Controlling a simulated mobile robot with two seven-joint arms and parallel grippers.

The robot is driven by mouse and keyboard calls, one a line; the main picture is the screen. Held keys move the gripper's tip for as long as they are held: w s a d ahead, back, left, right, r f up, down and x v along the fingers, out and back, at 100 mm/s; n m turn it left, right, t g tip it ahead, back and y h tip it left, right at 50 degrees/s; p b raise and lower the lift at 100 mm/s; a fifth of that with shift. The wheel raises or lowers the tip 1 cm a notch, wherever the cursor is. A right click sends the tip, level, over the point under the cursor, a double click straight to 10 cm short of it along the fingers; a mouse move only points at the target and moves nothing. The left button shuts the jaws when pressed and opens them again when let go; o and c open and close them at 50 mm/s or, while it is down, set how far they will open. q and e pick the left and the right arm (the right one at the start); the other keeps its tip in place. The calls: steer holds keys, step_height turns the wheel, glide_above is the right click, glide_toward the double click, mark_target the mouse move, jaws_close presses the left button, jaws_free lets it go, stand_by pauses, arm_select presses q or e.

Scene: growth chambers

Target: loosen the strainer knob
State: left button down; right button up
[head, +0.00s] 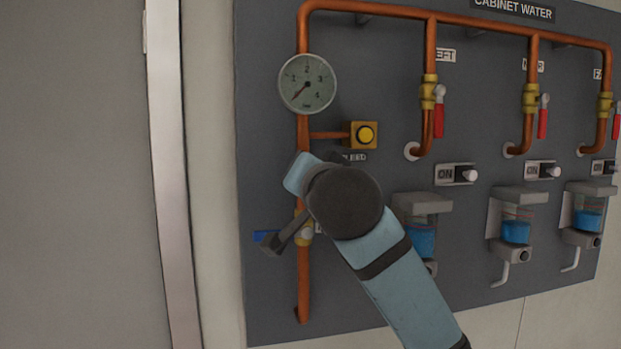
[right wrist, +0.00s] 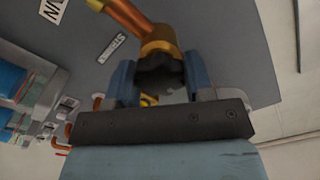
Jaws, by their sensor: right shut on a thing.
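The strainer knob (right wrist: 160,70) is dark and ridged, and sits under a brass body (right wrist: 158,42) on a copper pipe in the right wrist view. My right gripper (right wrist: 160,78) is shut on the knob, with one blue finger on each side of it. A label that seems to read STRAINER (right wrist: 110,47) is on the panel beside it. In the head view my right arm comes in from the lower right and hides the knob. My left gripper is in neither view.
Cups of blue liquid (head: 516,232) hang at the right. A pale door frame (head: 172,180) stands left.

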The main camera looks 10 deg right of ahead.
steer(key=n, duration=0.8)
steer(key=shift+n, duration=0.3)
steer(key=n, duration=0.4)
steer(key=shift+a+n, duration=0.1)
steer(key=shift+n, duration=0.2)
steer(key=n, duration=0.4)
steer(key=shift+n, duration=0.3)
steer(key=n, duration=0.3)
steer(key=shift+n, duration=0.3)
steer(key=n, duration=0.4)
steer(key=shift+f+n, duration=0.1)
steer(key=shift+n, duration=0.2)
steer(key=n, duration=0.8)
steer(key=shift+f+n, duration=0.15)
steer(key=shift+n, duration=0.15)
